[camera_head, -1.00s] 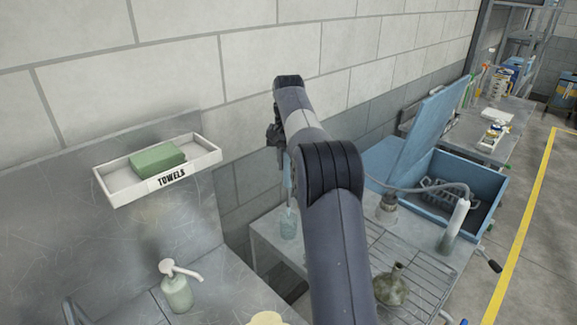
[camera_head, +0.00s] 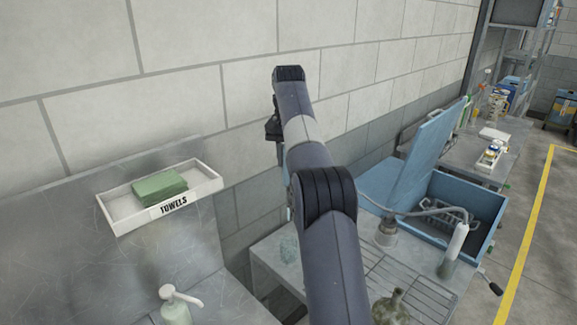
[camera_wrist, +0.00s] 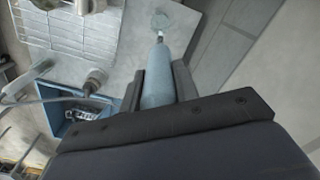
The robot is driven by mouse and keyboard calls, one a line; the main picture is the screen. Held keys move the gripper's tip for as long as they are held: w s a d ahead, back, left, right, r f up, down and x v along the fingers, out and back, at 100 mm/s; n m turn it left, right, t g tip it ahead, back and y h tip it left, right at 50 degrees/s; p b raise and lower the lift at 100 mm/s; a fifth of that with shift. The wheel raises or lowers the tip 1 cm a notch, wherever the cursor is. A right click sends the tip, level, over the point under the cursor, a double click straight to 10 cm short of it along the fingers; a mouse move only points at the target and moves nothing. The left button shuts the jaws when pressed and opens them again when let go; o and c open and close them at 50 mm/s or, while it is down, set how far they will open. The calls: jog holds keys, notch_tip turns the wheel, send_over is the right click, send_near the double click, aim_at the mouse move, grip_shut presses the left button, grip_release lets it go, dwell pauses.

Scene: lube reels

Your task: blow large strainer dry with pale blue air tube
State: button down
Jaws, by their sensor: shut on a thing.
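My gripper (camera_wrist: 159,78) is shut on the pale blue air tube (camera_wrist: 157,88) in the wrist view, with a finger on each side. The tube's narrow tip points away from me toward a pale, see-through round cup (camera_wrist: 162,20) on the grey bench. This cup also shows in the head view (camera_head: 289,250), left of my arm. It may be the large strainer, but its mesh is too small to make out. There is an apparent gap between tip and cup. In the head view my arm mostly hides the gripper and tube.
A wire rack (camera_head: 405,288) holds a greenish flask (camera_head: 390,308). A metal vessel (camera_head: 386,233) and white-topped bottle (camera_head: 453,250) stand near an open blue washer (camera_head: 487,205) with a hose.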

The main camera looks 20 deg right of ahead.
jog(key=shift+s+f+b, duration=0.1)
jog(key=shift+s+b, duration=0.1)
jog(key=shift+b, duration=0.1)
jog(key=s+d+b, duration=0.2)
jog(key=s+d, duration=0.3)
jog(key=s, duration=0.8)
jog(key=s+d+b, duration=0.3)
jog(key=s+d, duration=0.3)
jog(key=s, duration=0.8)
jog(key=s+d+b, duration=0.2)
jog(key=s+d, duration=0.4)
jog(key=s, duration=0.8)
jog(key=shift+s, duration=0.2)
